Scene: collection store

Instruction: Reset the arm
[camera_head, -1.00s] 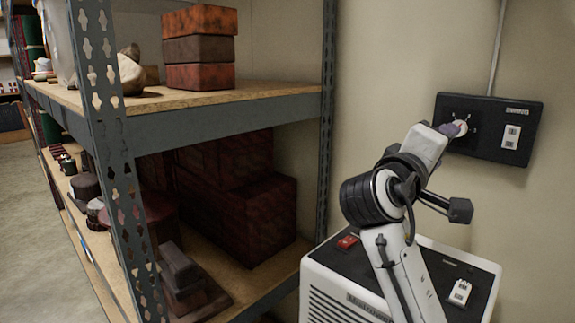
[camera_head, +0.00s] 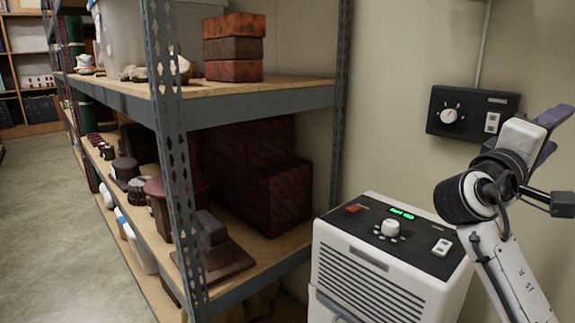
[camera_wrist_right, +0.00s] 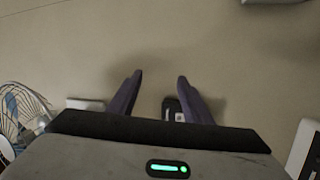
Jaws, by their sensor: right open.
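My right arm comes in at the right of the head view. Its gripper (camera_head: 552,125), with purple fingers, is in front of the wall at the right edge, apart from the black wall panel. In the right wrist view the two fingers (camera_wrist_right: 160,76) are spread with bare wall-coloured surface between and beyond them, and nothing is held. The black wall panel (camera_head: 472,112) has a round dial and a white rocker switch. My left gripper is not in view.
A white appliance (camera_head: 368,258) with a knob (camera_head: 390,228), a red switch (camera_head: 353,209) and a lit green display (camera_head: 402,213) stands below the arm. A metal shelf (camera_head: 260,106) with boxes (camera_head: 234,48) fills the middle. Open floor (camera_head: 45,220) lies at the left.

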